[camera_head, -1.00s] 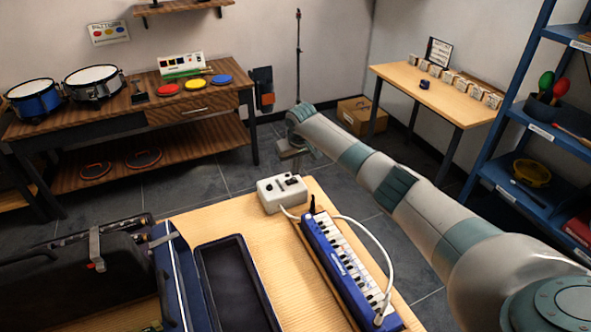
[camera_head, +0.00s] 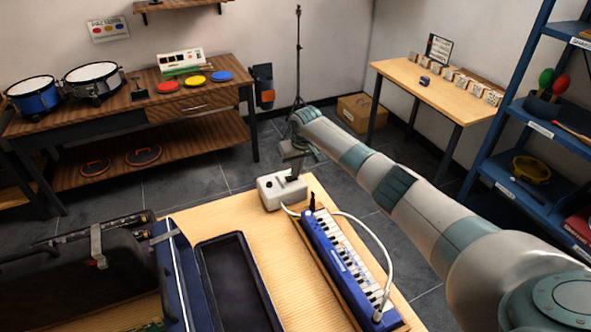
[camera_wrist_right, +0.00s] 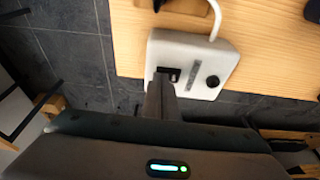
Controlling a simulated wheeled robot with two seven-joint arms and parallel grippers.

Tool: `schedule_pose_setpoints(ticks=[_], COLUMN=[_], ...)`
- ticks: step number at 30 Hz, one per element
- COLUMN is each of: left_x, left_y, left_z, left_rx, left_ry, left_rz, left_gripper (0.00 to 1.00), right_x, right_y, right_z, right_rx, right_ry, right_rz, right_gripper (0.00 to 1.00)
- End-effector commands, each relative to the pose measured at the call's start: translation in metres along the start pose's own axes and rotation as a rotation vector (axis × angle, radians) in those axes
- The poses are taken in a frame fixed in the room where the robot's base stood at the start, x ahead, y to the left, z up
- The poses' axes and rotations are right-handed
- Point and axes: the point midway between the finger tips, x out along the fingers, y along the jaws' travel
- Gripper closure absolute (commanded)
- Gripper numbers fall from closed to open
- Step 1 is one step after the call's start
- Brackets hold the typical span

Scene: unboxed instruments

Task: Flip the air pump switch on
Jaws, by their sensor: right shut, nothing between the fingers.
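The air pump is a small white box (camera_head: 277,191) at the far edge of the wooden table, with a white hose running to the blue keyboard instrument (camera_head: 345,262). In the right wrist view the pump (camera_wrist_right: 212,62) shows a black switch (camera_wrist_right: 172,73) and a round black knob (camera_wrist_right: 212,81). My right gripper (camera_head: 293,174) is shut and empty, its fingertips over the pump. In the wrist view its fingertips (camera_wrist_right: 161,82) are right at the switch; I cannot tell whether they touch. The fingers partly hide the switch, so its position is unclear. My left gripper is not in view.
An open dark case (camera_head: 85,270) and a blue-edged lined tray (camera_head: 235,285) fill the table's left part. A blue shelf (camera_head: 520,140) stands at right. A drum bench (camera_head: 195,110) is at the back left.

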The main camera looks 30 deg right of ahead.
Motion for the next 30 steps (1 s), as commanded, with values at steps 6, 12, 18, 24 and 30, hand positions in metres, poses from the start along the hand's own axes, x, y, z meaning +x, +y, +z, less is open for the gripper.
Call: schedule_pose_setpoints(ticks=[6,12,18,24,30], left_x=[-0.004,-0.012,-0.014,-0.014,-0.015], left_y=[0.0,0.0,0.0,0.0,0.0], left_z=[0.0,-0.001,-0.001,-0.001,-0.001], left_rx=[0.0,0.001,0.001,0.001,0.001], left_ry=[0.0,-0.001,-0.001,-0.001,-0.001], left_rz=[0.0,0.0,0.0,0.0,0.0], left_gripper=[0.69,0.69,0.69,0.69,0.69], right_x=[-0.001,-0.004,-0.004,-0.003,-0.005], right_y=[-0.004,-0.012,-0.015,-0.015,-0.015], right_z=[0.001,0.0,0.0,0.0,-0.001], right_rx=[0.0,0.0,0.0,0.0,0.0], right_ry=[-0.003,-0.003,-0.002,-0.001,-0.001], right_rz=[0.0,0.0,0.001,0.001,0.001], right_gripper=[1.0,1.0,1.0,1.0,1.0])
